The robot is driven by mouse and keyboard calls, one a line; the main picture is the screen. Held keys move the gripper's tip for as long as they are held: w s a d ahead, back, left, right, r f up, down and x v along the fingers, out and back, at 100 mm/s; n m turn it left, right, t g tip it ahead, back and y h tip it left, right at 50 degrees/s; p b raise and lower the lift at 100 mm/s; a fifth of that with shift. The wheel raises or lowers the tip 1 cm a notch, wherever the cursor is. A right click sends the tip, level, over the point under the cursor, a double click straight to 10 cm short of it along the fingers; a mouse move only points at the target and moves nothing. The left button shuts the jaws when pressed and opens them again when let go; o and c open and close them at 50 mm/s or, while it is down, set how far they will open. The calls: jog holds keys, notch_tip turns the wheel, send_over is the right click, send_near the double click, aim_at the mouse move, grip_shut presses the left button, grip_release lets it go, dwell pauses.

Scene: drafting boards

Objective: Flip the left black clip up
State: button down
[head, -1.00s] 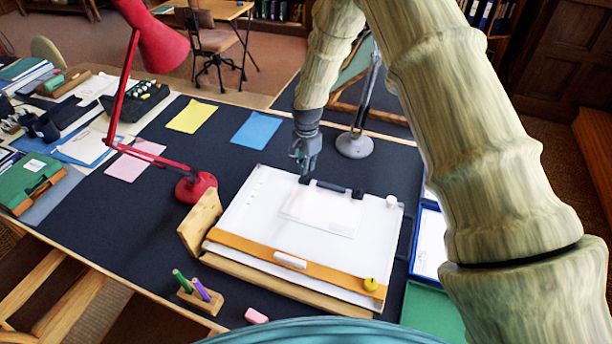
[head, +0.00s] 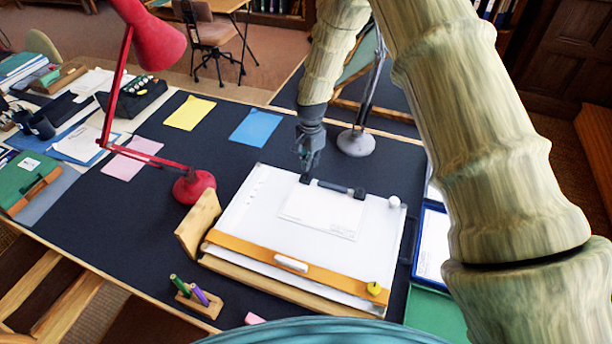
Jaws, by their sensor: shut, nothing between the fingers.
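A white drafting board (head: 250,225) lies tilted on the dark desk. A dark clip bar (head: 333,186) runs along its upper edge over a white sheet (head: 318,213). The left black clip (head: 305,179) is a small dark end piece of the bar, partly hidden by my gripper. The right black clip (head: 359,193) is at the bar's other end. My gripper (head: 306,171) is shut, pointing down right at the left clip. I cannot tell whether the fingers touch it.
An orange straightedge (head: 240,249) with a white handle crosses the board's lower part. A red lamp (head: 193,186) stands left of the board, and a grey lamp (head: 356,143) stands just behind it. A wooden block (head: 198,222) stands at the board's left side.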

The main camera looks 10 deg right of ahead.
jog(key=shift+d+f, duration=0.25)
jog(key=shift+f, duration=0.1)
notch_tip(320, 180, up, 6)
jog(key=s+a+p, duration=0.1)
jog(key=p, duration=0.3)
jog(key=shift+s+a+r, duration=0.2)
jog(key=shift+a, duration=0.05)
dwell(0.5)
dwell(0.4)
